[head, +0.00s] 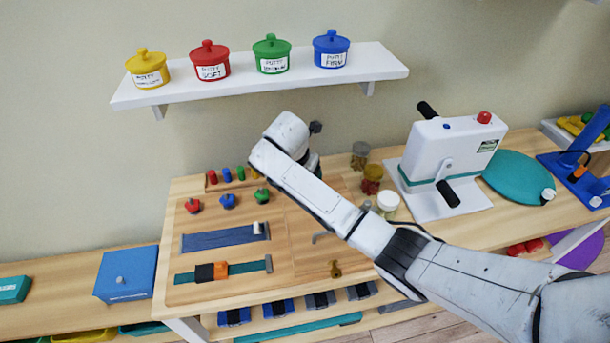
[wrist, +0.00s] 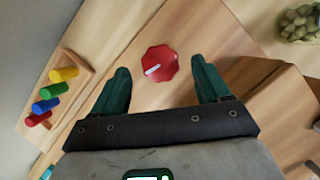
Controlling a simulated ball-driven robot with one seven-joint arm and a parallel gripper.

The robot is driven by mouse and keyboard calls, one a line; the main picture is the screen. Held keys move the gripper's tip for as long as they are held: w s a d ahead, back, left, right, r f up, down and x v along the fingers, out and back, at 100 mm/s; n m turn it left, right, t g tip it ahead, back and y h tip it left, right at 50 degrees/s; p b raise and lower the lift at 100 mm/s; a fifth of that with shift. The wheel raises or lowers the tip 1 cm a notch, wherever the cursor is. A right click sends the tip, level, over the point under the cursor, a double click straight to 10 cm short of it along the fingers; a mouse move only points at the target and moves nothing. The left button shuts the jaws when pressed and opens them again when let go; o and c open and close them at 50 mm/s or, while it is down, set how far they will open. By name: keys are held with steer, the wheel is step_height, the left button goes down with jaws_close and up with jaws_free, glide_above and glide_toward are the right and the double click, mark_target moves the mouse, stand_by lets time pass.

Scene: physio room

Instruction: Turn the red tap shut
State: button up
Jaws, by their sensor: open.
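A red, many-sided knob (wrist: 165,58), which appears to be the red tap, sits on a wooden board in the wrist view. A white pointer mark on it runs toward the picture's lower left. My gripper (wrist: 160,70) is open, with one dark green finger on each side of the knob and gaps to both. I cannot tell how far above it the fingertips are. Another red star-shaped handle (head: 193,205) shows there at the board's left, beside a blue (head: 228,201) and a green one (head: 262,195).
A rack of coloured pegs (wrist: 52,92) stands left of the gripper in the wrist view. A glass jar (wrist: 300,24) stands at the upper right. In the head view a white hand-crank machine (head: 450,150) is to the right, and a shelf (head: 260,78) with pots hangs above.

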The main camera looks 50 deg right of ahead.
steer(key=shift+x, duration=1.15)
steer(key=shift+c, duration=0.3)
steer(key=c, duration=1)
